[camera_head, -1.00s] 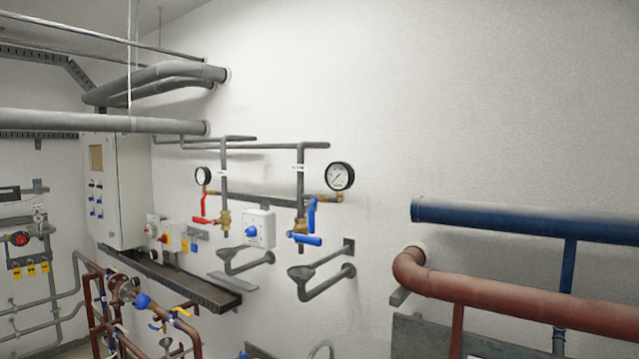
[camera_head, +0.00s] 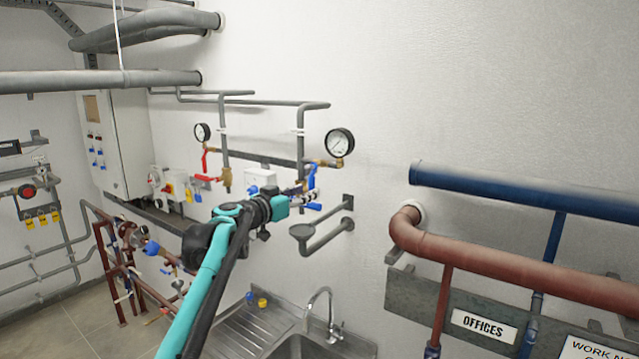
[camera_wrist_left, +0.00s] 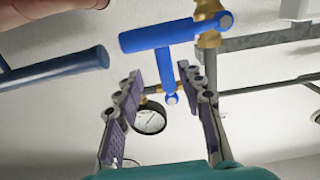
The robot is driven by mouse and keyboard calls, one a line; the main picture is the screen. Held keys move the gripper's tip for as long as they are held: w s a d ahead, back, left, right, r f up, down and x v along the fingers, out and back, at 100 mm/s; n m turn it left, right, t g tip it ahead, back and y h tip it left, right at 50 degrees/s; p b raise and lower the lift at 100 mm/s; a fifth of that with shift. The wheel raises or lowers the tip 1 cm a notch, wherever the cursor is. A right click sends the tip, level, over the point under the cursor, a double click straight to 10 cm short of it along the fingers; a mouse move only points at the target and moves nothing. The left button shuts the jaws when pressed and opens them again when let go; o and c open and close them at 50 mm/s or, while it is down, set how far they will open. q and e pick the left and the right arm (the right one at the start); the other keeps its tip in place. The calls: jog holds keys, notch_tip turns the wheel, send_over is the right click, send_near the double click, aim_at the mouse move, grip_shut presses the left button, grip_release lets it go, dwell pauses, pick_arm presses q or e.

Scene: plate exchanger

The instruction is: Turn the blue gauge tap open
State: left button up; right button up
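The blue gauge tap (camera_head: 312,176) is a narrow blue handle on the brass pipe below the right-hand pressure gauge (camera_head: 340,142). My left gripper (camera_head: 304,196) is just below it, in front of the wall pipes. In the left wrist view the blue gauge tap (camera_wrist_left: 167,72) shows between the two spread fingers of my left gripper (camera_wrist_left: 160,78), which are open with nothing gripped. I cannot tell whether a finger touches it. The pressure gauge also shows there (camera_wrist_left: 150,118). My right gripper is not in view.
A larger blue lever (camera_wrist_left: 158,36) on a brass valve lies close to the fingertips. It shows partly behind the gripper in the head view (camera_head: 314,207). A grey drain funnel (camera_head: 302,232) is below. A red-handled tap (camera_head: 205,161) is left.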

pick_arm(q)
jog(key=shift+w+r, duration=0.2)
jog(key=shift+w, duration=0.35)
jog(key=shift+w+d+r, duration=0.25)
jog(key=shift+w+d, duration=0.05)
jog(key=shift+w, duration=0.1)
jog(key=p+x, duration=0.2)
jog(key=x, duration=0.4)
jog(key=shift+w+d+p, duration=0.2)
jog(key=shift+w+p, duration=0.05)
jog(key=shift+p, duration=0.15)
grip_shut()
